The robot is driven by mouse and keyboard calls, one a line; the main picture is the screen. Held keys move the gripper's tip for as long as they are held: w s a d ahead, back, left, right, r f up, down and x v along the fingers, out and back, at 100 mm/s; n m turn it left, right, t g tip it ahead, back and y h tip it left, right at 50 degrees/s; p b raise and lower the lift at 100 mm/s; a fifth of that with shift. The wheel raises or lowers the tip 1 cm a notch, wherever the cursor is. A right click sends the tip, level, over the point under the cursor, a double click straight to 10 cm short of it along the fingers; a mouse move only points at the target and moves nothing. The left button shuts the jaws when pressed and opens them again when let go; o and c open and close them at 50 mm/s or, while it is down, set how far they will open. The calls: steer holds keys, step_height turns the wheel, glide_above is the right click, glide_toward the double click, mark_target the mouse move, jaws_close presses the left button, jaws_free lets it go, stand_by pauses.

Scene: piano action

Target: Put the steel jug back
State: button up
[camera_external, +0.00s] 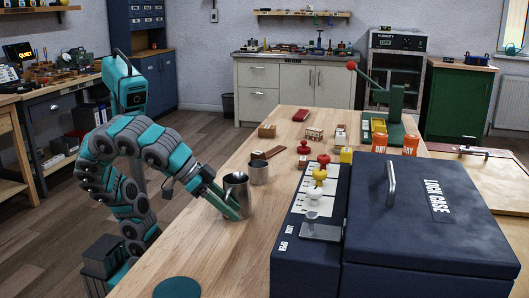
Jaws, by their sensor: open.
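The steel jug (239,188) stands upright on the wooden workbench (190,240), left of the blue lock case. My gripper (226,196) reaches in from the left, low over the bench, with its teal fingers at the jug. One finger shows in front of the jug's lower left side. The other is partly hidden, and I cannot tell whether either finger touches the jug. The gripper is open. A smaller grey metal cup (259,173) stands just behind and to the right of the jug. A round teal mat (177,288) lies bare at the near edge of the bench.
The large blue lock case (420,215) fills the right side. A panel with red, yellow and white knobs (318,190) stands beside it. Small blocks and a red stamp (303,147) lie farther back. A green lever press (395,105) stands behind. The near-left bench top is clear.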

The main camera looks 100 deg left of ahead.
steer(key=v, duration=1)
